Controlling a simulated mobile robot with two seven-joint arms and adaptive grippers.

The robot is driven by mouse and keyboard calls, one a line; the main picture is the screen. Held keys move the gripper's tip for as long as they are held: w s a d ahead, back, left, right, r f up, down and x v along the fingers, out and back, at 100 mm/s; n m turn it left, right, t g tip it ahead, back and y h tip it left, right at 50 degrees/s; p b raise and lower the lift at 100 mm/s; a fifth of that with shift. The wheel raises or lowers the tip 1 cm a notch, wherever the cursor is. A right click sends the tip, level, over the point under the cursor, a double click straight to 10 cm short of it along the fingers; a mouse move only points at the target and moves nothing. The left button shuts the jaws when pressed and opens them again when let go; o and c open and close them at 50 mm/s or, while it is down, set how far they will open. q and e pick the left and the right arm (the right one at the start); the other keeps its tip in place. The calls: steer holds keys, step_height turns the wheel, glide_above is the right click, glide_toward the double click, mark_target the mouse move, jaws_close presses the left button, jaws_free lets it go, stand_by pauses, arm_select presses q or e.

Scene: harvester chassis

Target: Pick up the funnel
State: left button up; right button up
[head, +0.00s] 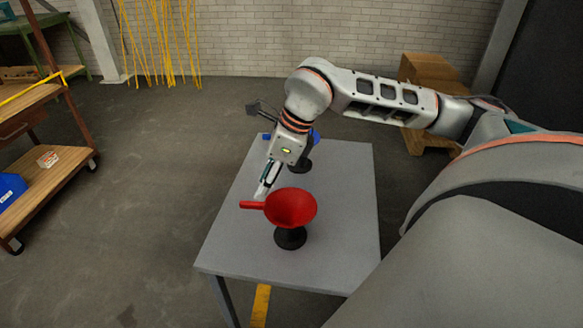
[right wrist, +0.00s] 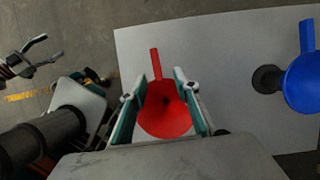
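The red funnel (head: 292,208) sits wide mouth up on a black stand (head: 290,238) on the grey table, its handle pointing left in the head view. My right gripper (head: 262,191) is above the table, close to the funnel on its handle side. In the right wrist view the right gripper's two fingers (right wrist: 160,82) are spread apart, with the red funnel (right wrist: 165,112) showing between and beyond them. I see no contact with it. My left gripper (right wrist: 46,51) shows only in the right wrist view, at the left, with its fingers apart and empty.
A blue funnel (right wrist: 304,84) on another black stand (right wrist: 267,79) stands on the same table (head: 345,215), partly behind my right arm in the head view. A small blue object (head: 267,136) lies near the far edge. A wooden shelf cart (head: 50,175) stands at left.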

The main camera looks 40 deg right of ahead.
mark_target(257, 203)
steer(key=x, duration=0.7)
steer(key=shift+s+a+f, duration=0.2)
steer(key=shift+f, duration=0.15)
jaws_close()
